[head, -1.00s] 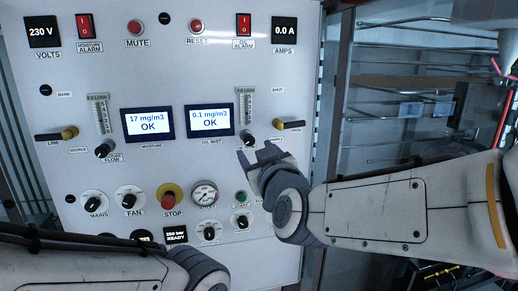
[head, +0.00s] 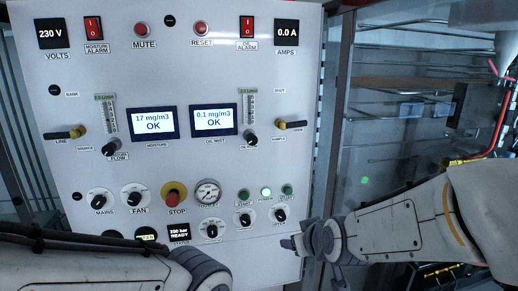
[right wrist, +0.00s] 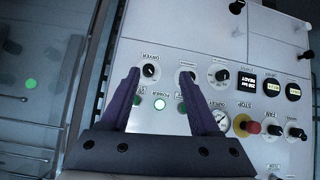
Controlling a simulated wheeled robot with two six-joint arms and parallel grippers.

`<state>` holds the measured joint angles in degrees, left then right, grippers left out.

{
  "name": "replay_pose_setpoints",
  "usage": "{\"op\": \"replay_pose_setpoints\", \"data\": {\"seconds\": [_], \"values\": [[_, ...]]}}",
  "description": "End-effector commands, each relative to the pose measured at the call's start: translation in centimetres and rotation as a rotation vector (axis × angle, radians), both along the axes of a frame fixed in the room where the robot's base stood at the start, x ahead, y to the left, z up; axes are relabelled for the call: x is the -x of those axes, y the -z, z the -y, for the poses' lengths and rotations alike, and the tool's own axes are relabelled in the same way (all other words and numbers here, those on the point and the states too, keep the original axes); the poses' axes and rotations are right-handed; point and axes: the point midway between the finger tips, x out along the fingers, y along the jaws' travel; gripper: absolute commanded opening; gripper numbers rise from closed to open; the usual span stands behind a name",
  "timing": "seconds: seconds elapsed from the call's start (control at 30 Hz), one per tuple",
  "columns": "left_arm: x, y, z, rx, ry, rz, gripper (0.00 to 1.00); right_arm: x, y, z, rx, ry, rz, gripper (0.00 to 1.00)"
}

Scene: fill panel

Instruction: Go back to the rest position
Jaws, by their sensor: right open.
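The white fill panel (head: 180,70) faces me in the head view. My right gripper (head: 287,243) is low at the panel's lower right, below the row of green buttons, and its jaws hold nothing.
The moisture screen (head: 152,123) and oil mist screen (head: 213,120) both read OK. The middle green light (head: 265,191) is lit. A red stop button (head: 173,196) and gauge (head: 208,191) sit near my left arm. A glass-like enclosure (head: 400,140) stands right of the panel.

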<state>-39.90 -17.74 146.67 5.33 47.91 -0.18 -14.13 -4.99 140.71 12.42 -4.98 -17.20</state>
Motion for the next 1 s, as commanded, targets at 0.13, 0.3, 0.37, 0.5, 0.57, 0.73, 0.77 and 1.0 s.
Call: {"op": "replay_pose_setpoints", "data": {"seconds": [0.13, 0.3, 0.37, 0.5, 0.57, 0.73, 0.77, 1.0], "values": [[0.0, 0.0, 0.0, 0.0, 0.0, 0.0, 0.62, 3.0, 5.0, 3.4, 0.003, 0.089, -0.224, 0.63], [0.0, 0.0, 0.0, 0.0, 0.0, 0.0, 0.62, 6.4, 8.5, 6.3, 0.005, 0.179, -0.412, 0.63], [0.0, 0.0, 0.0, 0.0, 0.0, 0.0, 0.62, 7.6, 9.5, 7.2, 0.007, 0.211, -0.471, 0.63], [0.0, 0.0, 0.0, 0.0, 0.0, 0.0, 0.62, 10.5, 11.4, 9.1, 0.013, 0.286, -0.604, 0.63], [0.0, 0.2, 0.0, 0.001, 0.0, 0.001, 0.62, 11.7, 12.2, 9.7, 0.018, 0.31, -0.653, 0.63], [0.0, 3.2, 0.0, 0.0, -0.001, 0.0, 0.62, 12.4, 14.0, 6.7, 0.042, 0.214, -0.658, 0.63], [0.0, 3.6, 0.0, 0.0, -0.001, 0.0, 0.62, 12.6, 14.3, 6.3, 0.046, 0.2, -0.661, 0.63], [0.0, 7.7, 0.0, 0.0, -0.002, 0.0, 0.62, 15.0, 17.0, 2.5, 0.089, 0.062, -0.693, 0.63]]}}
